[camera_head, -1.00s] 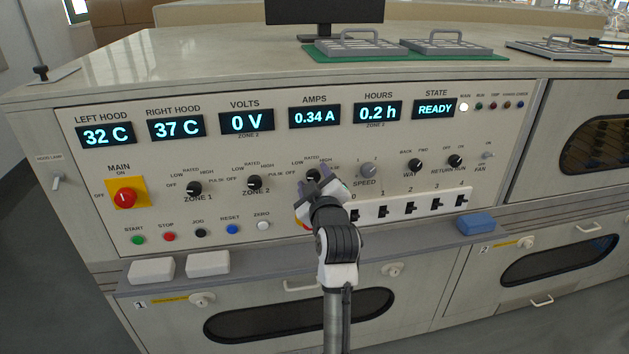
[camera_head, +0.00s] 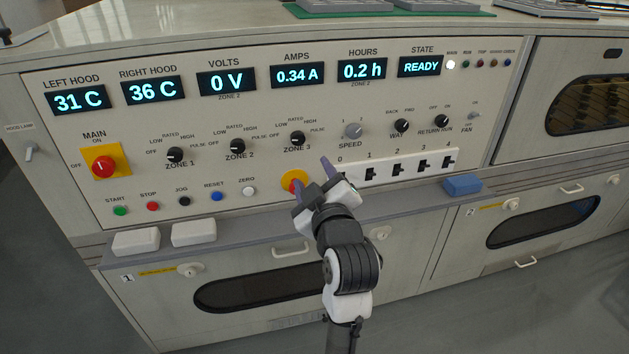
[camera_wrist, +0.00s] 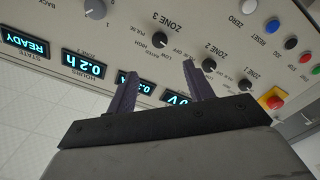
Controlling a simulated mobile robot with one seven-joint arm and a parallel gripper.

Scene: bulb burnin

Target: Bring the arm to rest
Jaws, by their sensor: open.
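My gripper (camera_head: 312,178) is in front of the lower middle of the control panel (camera_head: 300,110), its two fingers apart with nothing between them. In the head view it partly covers a red button on a yellow plate (camera_head: 291,177). The fingers also show in the wrist view (camera_wrist: 160,85), spread against the panel. The zone 3 knob (camera_head: 297,138) is above the gripper, and in the wrist view the same knob (camera_wrist: 159,40) is apart from the fingers. Whether a fingertip touches the panel cannot be told.
A ledge (camera_head: 260,225) runs below the panel, with two white blocks (camera_head: 136,241) at left and a blue block (camera_head: 463,184) at right. The red main switch (camera_head: 103,166) is at the panel's left. Switch slots (camera_head: 398,169) are right of the gripper. Floor at lower right is clear.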

